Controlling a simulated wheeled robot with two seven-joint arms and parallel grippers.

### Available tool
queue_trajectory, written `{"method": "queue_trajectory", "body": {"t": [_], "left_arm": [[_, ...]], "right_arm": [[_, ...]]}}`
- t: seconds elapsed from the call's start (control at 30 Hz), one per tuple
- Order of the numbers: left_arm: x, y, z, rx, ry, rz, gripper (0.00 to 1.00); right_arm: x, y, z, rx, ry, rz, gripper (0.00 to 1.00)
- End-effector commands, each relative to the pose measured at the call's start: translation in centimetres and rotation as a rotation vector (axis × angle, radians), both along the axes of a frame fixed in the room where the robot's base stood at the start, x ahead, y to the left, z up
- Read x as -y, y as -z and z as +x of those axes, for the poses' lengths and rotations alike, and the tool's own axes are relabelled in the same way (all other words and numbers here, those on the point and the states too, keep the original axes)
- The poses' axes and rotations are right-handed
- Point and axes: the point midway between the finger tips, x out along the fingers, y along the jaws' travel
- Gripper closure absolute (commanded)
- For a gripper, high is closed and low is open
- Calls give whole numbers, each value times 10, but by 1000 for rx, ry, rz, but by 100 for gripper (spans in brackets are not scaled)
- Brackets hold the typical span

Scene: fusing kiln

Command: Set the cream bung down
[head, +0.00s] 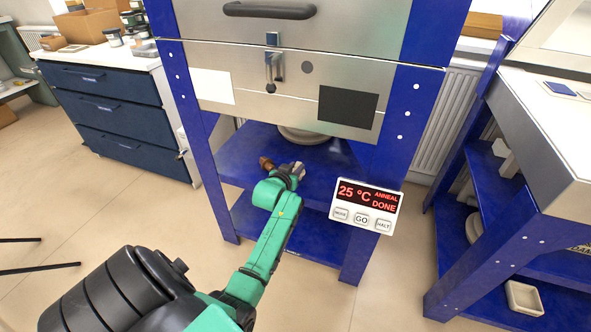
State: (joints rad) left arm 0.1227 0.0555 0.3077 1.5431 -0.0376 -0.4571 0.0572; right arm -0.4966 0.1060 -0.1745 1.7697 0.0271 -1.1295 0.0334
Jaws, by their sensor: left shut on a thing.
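My left gripper (290,173) is over the blue shelf under the kiln (290,60). It is shut on a small pale piece, the cream bung (299,167), which shows at its fingertips. The gripper hides part of the bung, and I cannot tell whether the bung touches the shelf (238,158). A small brown piece (266,163) is just left of the gripper, over the same shelf. My right gripper is not in view.
The kiln's control box (362,207) reads 25 °C, ANNEAL DONE, and hangs right of my arm. A round pale piece (303,135) shows under the kiln body. Blue frame legs flank the shelf. A blue drawer cabinet (108,112) stands left and a workbench (550,130) right.

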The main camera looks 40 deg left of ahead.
Motion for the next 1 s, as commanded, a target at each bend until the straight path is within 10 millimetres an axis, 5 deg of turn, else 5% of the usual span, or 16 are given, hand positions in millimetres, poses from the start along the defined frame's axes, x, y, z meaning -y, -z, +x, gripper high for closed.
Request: {"method": "queue_trajectory", "body": {"t": [0.1, 0.13, 0.2, 0.53, 0.9, 1.0], "left_arm": [[0, 2, 0, 0, 0, 0, 100], [0, 2, 0, 0, 0, 0, 66], [0, 1, 0, 0, 0, 0, 44], [0, -2, 0, 0, 0, 1, 44], [21, -26, -60, -2, 1, 0, 44], [28, -17, -68, -27, 12, -5, 44]], "right_arm": [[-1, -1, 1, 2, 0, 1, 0], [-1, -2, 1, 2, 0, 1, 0], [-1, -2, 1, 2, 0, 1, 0], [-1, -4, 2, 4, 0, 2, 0], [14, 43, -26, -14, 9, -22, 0], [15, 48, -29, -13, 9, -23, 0]]}}
